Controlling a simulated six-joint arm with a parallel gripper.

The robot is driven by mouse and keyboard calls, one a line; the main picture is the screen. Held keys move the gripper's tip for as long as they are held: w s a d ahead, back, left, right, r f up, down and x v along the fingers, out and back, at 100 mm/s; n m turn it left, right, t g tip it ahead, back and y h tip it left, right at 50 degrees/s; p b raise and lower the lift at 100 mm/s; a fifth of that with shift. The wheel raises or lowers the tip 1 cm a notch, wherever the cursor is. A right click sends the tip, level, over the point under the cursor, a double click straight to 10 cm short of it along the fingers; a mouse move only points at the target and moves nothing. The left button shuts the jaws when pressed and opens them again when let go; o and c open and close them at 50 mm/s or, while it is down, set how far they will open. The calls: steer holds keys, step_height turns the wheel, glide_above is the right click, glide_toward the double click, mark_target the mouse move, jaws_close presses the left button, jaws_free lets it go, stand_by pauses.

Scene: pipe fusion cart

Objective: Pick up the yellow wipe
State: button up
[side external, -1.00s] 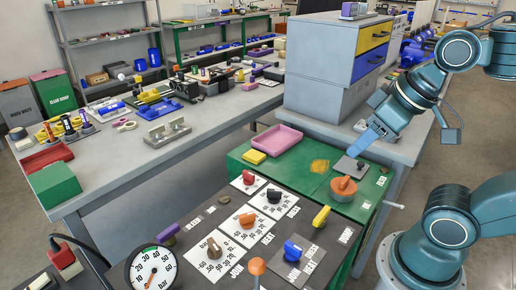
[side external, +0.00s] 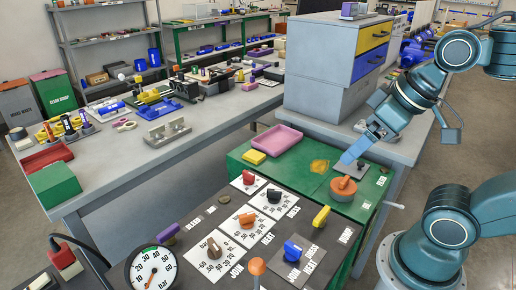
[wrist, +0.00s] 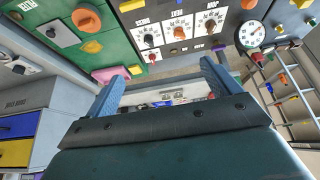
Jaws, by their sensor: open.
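The yellow wipe (side external: 254,157) is a small flat yellow block lying on the green cart top (side external: 290,177), beside the pink tray (side external: 276,141). My gripper (side external: 362,146) is to the right of it in the side view, above the cart's right part near the orange knob, well apart from the wipe. In the wrist view the two blue fingers of my gripper (wrist: 162,72) are spread with nothing held between them. The wipe shows small in that view (wrist: 136,70), beyond the fingers, next to the pink tray.
An orange knob (side external: 343,187) stands on the cart below my gripper. A flat yellow patch (side external: 319,166) marks the green top. The dark control panel (side external: 215,205) with several knobs lies in front. A grey cabinet (side external: 330,60) with yellow and blue drawers stands behind.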

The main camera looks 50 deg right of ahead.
stand_by(0.3)
steer(key=w+d+r+m+g, duration=0.1)
steer(key=w+r+m, duration=0.15)
steer(key=w, duration=0.45)
steer(key=w+d+r+m, duration=0.2)
steer(key=w+r, duration=0.1)
steer(key=w, duration=0.3)
steer(key=m+g, duration=0.5)
steer(key=m, duration=0.8)
glide_above(253, 155)
step_height(253, 155, down, 22)
steer(key=shift+d+f, duration=0.1)
steer(key=shift+f, duration=0.35)
steer(key=shift+f, duration=4.3)
